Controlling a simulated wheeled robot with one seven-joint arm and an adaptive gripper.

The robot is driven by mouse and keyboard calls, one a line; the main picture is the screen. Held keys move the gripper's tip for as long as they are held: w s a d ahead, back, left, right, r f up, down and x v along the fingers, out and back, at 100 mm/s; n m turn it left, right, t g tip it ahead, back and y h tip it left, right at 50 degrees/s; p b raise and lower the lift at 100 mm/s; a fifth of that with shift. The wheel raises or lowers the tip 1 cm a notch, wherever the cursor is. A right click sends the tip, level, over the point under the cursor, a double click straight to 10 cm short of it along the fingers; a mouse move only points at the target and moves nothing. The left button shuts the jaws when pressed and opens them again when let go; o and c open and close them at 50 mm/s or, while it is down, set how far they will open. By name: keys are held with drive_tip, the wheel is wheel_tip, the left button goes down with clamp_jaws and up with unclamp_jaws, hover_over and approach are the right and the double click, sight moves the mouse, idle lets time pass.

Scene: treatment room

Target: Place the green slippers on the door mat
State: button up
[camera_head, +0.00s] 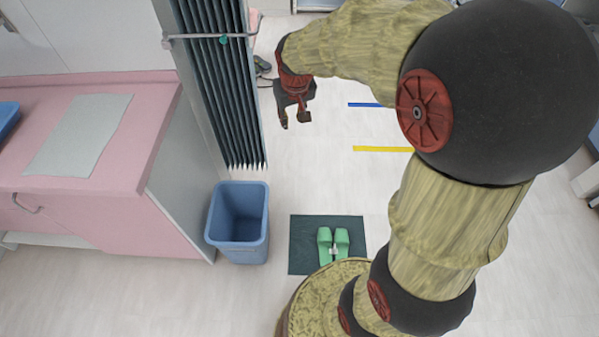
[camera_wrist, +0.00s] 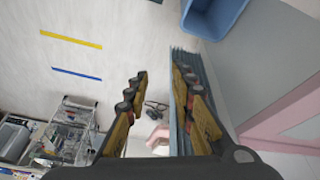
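The green slippers (camera_head: 333,242) lie side by side on the dark green door mat (camera_head: 302,256), on the floor right of the blue bin. A small pale patch shows between them. Part of the mat's lower edge is hidden behind my own body. My gripper (camera_head: 295,119) is well above and beyond the mat in the head view, apart from the slippers. In the wrist view my gripper (camera_wrist: 160,75) has its fingers spread, with nothing held between them. The slippers do not show in the wrist view.
A blue bin (camera_head: 238,218) stands left of the mat, beside a pink counter (camera_head: 160,125). A grey folding curtain (camera_head: 222,90) hangs close left of my gripper. Blue and yellow floor strips (camera_head: 382,149) lie beyond the mat. A cart (camera_wrist: 65,130) shows in the wrist view.

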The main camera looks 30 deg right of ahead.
drive_tip(key=s+a+r, duration=0.3)
drive_tip(key=s, duration=0.4)
drive_tip(key=s+a+r+n+t+y, duration=0.1)
drive_tip(key=s+a+r, duration=0.2)
drive_tip(key=s, duration=0.5)
drive_tip(key=s+a+r+n, duration=0.1)
drive_tip(key=s+a+r, duration=0.2)
drive_tip(key=s+a, duration=0.2)
drive_tip(key=s, duration=0.3)
drive_tip(key=shift+s+r+t, duration=0.2)
drive_tip(key=shift+r+t, duration=0.05)
drive_tip(key=shift+t, duration=0.15)
